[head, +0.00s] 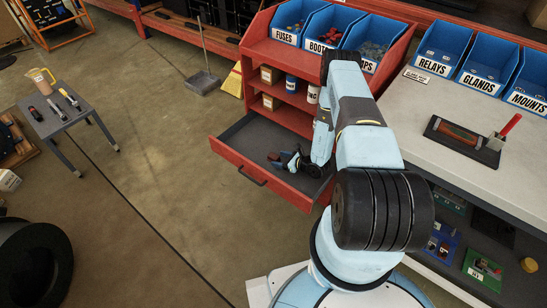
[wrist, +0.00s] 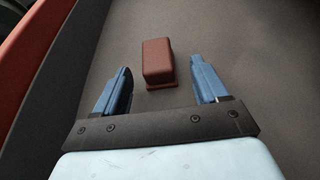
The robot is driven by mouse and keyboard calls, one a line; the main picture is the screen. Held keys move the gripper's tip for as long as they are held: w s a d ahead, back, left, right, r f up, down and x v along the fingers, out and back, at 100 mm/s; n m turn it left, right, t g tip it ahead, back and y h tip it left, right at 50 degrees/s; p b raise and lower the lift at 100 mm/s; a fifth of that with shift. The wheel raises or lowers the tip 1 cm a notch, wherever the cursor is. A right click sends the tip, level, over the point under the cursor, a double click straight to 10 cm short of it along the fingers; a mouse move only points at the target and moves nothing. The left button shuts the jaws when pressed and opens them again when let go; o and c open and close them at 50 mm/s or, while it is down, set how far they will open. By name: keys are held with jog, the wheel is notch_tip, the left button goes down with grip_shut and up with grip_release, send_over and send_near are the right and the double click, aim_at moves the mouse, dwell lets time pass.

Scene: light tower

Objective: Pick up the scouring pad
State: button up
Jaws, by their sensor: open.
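A reddish-brown block, which looks like the scouring pad (wrist: 157,62), lies on the grey floor of an open red drawer (head: 238,172). In the head view the pad (head: 273,157) shows small inside the drawer, just left of my gripper (head: 287,160). In the wrist view my gripper (wrist: 161,68) is open, with one blue finger on each side of the pad's line. The pad shows between and slightly beyond the fingertips, with a visible gap on both sides. How far the fingers are above the drawer floor is hard to tell.
The red drawer wall (wrist: 35,60) runs along the wrist view's left. Red shelves with jars and blue bins (head: 380,35) rise behind the drawer. A grey worktop (head: 450,105) stands to the right. A small grey table (head: 60,118) stands far left; floor between is mostly clear.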

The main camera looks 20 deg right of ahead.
jog(key=shift+w+a+f, duration=0.25)
jog(key=shift+w+a, duration=0.1)
jog(key=shift+a, duration=0.05)
jog(key=shift+w+a, duration=0.15)
jog(key=shift+a, duration=0.3)
jog(key=shift+d, duration=0.25)
jog(key=shift+c, duration=1.3)
jog(key=c, duration=0.9)
